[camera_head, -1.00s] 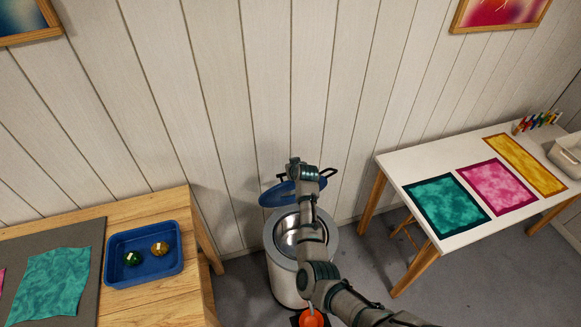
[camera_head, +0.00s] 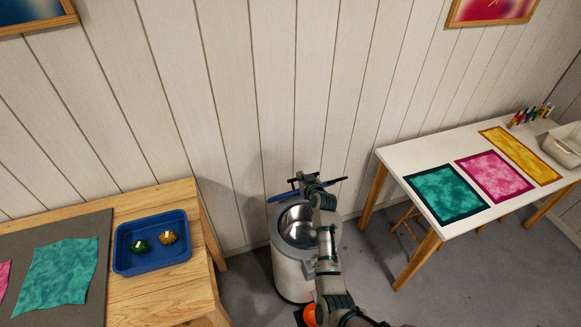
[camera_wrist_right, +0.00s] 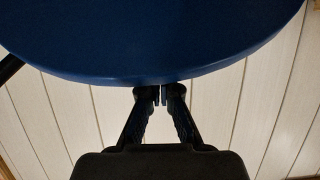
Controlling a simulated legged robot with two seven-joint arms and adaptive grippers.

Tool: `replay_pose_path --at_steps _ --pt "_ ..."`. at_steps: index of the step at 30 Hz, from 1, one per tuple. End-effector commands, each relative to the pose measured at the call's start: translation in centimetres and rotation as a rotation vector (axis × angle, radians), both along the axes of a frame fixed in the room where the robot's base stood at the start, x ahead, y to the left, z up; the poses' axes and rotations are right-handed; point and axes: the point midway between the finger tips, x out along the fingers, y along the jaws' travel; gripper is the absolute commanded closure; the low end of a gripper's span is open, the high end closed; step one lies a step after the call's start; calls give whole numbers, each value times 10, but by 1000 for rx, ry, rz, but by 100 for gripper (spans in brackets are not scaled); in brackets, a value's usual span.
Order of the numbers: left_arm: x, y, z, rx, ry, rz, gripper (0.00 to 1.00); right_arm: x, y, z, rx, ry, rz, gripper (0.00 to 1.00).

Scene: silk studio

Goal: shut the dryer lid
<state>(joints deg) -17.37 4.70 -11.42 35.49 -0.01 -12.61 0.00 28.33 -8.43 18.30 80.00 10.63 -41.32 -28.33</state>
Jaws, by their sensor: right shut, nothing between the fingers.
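The dryer (camera_head: 290,272) is a pale upright cylinder with a grey rim and a shiny metal drum, and its mouth is uncovered. Its blue lid (camera_head: 331,184) is raised at the back, by the wall, and shows as a thin tilted strip partly hidden by my right arm. My right gripper (camera_head: 303,179) is at the lid, above the back of the dryer. In the wrist view the lid (camera_wrist_right: 150,40) fills the top, and the shut, empty fingertips (camera_wrist_right: 160,95) are at its edge; contact is unclear. My left gripper is not in view.
A wooden table (camera_head: 160,290) with a blue tray (camera_head: 151,262) stands at left. A white table (camera_head: 420,160) with coloured cloths stands at right. An orange thing (camera_head: 309,314) shows low in front of the dryer. The panelled wall is close behind.

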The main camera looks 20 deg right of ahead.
Motion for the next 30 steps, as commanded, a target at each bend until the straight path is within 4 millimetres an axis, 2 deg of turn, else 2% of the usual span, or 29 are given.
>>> replay_pose_path --at_steps 1,7,10,12,18,24,30 --pt "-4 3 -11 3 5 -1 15 -10 -5 -16 -3 -31 -1 100" --pt "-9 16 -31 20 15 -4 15 -34 -17 -32 10 -145 0 100" --pt "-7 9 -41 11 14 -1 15 -46 -19 -41 13 -190 -2 100" --pt "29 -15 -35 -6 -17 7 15 -54 -17 -48 12 -221 -1 100" --pt "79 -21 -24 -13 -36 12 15 -77 -10 -66 3 -322 2 100" --pt "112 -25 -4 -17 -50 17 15 -98 -7 -83 8 -339 2 100" --pt "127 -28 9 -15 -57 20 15 -113 -9 -101 12 -339 5 100"
